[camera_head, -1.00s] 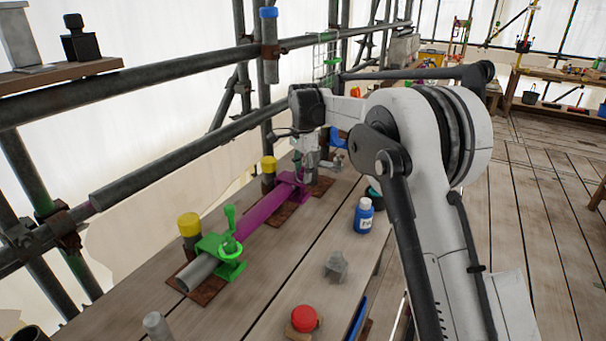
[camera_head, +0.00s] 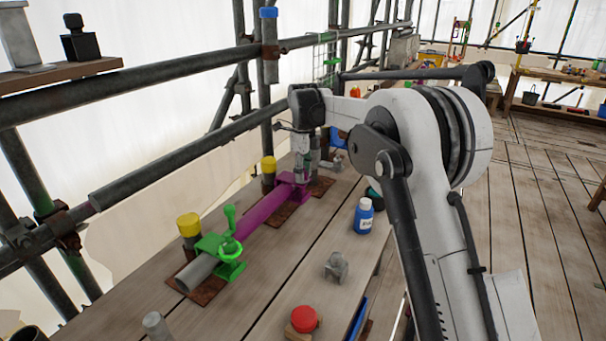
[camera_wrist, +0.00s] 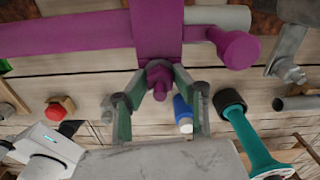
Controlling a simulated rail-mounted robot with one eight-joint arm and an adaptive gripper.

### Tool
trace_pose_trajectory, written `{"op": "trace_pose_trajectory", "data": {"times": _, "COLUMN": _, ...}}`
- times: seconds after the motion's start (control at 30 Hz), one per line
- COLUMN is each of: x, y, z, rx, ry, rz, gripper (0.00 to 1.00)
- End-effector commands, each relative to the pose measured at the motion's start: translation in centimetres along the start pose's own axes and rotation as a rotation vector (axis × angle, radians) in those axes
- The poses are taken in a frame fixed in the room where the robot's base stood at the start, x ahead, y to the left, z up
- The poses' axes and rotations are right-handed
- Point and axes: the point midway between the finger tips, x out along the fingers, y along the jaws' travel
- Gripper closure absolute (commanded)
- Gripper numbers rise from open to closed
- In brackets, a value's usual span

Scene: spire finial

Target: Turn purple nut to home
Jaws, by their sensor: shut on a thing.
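The purple nut (camera_wrist: 158,70) sits at the front of the purple clamp (camera_wrist: 156,28) in the wrist view. My gripper (camera_wrist: 160,79) has a fingertip on each side of the nut and is shut on it. In the head view my gripper (camera_head: 301,172) points down at the clamp at the far end of the purple tube (camera_head: 264,211), where the nut is hidden. A purple round-ended lever (camera_wrist: 236,46) sticks out to the right of the clamp in the wrist view.
A green clamp with a handle (camera_head: 226,250) holds the near end of the tube. Yellow-capped posts (camera_head: 189,226) stand along its left. A blue-and-white bottle (camera_head: 364,217), a grey metal piece (camera_head: 336,266) and a red button (camera_head: 303,319) are on the planks to the right.

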Motion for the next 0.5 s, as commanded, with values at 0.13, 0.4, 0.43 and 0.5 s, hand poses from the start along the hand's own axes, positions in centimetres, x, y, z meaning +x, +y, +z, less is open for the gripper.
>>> {"op": "trace_pose_trajectory", "data": {"times": 0.13, "x": -0.06, "y": -0.03, "z": 0.00, "rx": 0.135, "ry": 0.000, "rz": -0.001, "gripper": 1.00}}
{"op": "trace_pose_trajectory", "data": {"times": 0.4, "x": -0.06, "y": -0.03, "z": 0.00, "rx": 0.346, "ry": 0.000, "rz": -0.001, "gripper": 1.00}}
{"op": "trace_pose_trajectory", "data": {"times": 0.43, "x": -0.06, "y": -0.03, "z": 0.00, "rx": 0.365, "ry": 0.000, "rz": -0.001, "gripper": 1.00}}
{"op": "trace_pose_trajectory", "data": {"times": 0.5, "x": -0.06, "y": -0.03, "z": 0.00, "rx": 0.404, "ry": 0.001, "rz": -0.001, "gripper": 1.00}}
